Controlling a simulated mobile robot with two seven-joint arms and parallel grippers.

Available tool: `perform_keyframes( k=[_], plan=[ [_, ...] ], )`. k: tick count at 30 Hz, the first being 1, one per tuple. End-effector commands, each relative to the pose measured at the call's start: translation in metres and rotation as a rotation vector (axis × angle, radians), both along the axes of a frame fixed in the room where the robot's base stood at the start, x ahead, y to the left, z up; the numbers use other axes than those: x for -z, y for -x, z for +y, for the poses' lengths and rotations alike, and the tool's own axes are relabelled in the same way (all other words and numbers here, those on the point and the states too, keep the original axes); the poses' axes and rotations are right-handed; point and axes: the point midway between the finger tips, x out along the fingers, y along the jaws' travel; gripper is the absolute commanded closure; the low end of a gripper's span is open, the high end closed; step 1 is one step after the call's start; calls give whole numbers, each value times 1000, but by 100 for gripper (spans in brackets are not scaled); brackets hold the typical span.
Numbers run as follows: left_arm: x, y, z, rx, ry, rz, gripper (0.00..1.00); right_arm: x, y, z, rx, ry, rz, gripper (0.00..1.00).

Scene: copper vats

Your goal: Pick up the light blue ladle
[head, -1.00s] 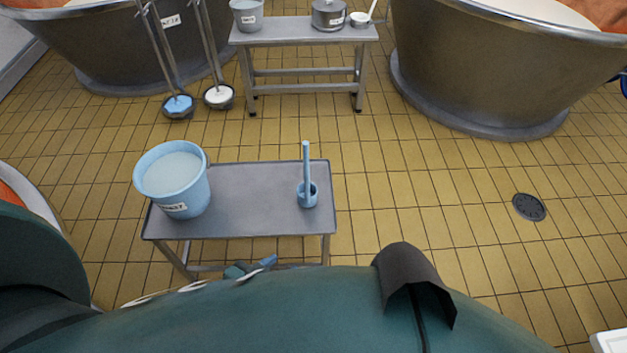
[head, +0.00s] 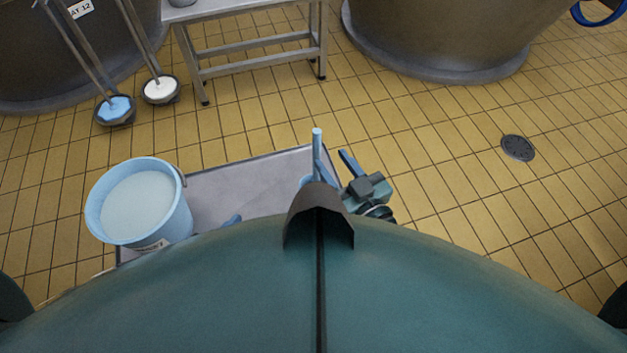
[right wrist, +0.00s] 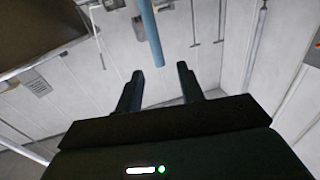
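The light blue ladle (head: 317,145) stands with its handle upright at the right end of the small metal table (head: 250,186). Its cup is mostly hidden behind the dark hood of my own body. My right gripper (head: 333,163) is open at the right of the handle, its fingers pointing towards it. In the right wrist view the ladle handle (right wrist: 150,35) comes down from the top edge, just beyond the open, empty fingers (right wrist: 158,84).
A light blue bucket (head: 140,205) of pale liquid stands at the table's left end. Two long-handled ladles with blue (head: 115,108) and white (head: 159,90) contents are at the back left. A metal bench (head: 255,50) and large vats stand behind. The floor right is clear, with a drain (head: 518,148).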

Motion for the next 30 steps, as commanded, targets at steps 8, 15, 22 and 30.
perform_keyframes(
  k=[8, 15, 22, 30],
  plan=[
    [0, -1, 1, -2, -1, -8, 64, -1, -26, 15, 0, -1, 0, 62],
    [0, -1, 1, -2, -1, -8, 64, -7, -55, 27, 0, -2, -1, 62],
    [1, 1, 1, -3, -3, -8, 64, -6, -72, 36, 0, 0, 1, 62],
    [2, 3, 2, -4, -3, -2, 64, -6, -72, 36, 0, 1, 2, 68]
  ],
)
